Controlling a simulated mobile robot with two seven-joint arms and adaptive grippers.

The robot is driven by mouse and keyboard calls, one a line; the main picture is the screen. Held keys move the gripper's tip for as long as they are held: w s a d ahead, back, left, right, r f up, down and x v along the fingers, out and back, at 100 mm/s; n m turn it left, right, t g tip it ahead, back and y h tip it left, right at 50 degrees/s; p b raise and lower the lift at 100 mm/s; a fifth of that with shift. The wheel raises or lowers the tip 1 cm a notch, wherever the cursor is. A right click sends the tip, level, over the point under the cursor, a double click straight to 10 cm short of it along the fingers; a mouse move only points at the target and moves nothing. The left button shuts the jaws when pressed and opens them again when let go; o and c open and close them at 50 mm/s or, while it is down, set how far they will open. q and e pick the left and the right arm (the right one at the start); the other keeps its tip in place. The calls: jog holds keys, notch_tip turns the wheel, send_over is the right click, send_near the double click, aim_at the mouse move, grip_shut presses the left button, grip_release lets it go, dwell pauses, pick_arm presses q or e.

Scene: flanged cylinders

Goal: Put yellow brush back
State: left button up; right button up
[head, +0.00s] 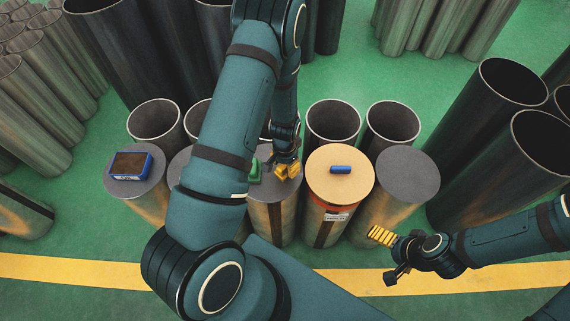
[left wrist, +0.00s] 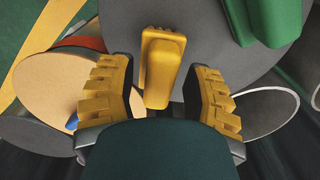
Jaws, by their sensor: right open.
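The yellow brush (left wrist: 162,60) lies on a grey cylinder top (left wrist: 206,62) in the left wrist view. My left gripper (left wrist: 160,88) is open, with one yellow finger on each side of the brush and a visible gap to both. In the head view my left gripper (head: 287,171) is low over the same grey top, pointing down, and the brush is hard to tell from the yellow fingers. My right gripper (head: 382,237) is open and empty, in front of the right-hand cylinder.
A green object (head: 254,172) sits close beside my left gripper. A tan-topped cylinder (head: 324,184) to the right bears a small blue item (head: 341,169). A blue-and-brown block (head: 130,165) lies on the far-left grey top. Open tubes (head: 333,121) stand behind.

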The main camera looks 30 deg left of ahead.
pick_arm(q)
jog(key=shift+r, duration=0.15)
jog(key=shift+r, duration=0.3)
notch_tip(320, 180, up, 11)
jog(key=p, duration=0.3)
jog(key=s+d+f+n+h, duration=0.2)
jog(key=s+d, duration=0.3)
jog(key=d, duration=0.4)
jog(key=s+d+f+n+t+h, duration=0.1)
jog(key=s+d+n+h, duration=0.1)
jog(key=s+d, duration=0.3)
jog(key=d, duration=0.3)
jog(key=shift+d+f+t, duration=0.3)
jog(key=shift+d+f, duration=0.05)
jog(key=shift+f, duration=0.05)
jog(key=shift+s, duration=0.1)
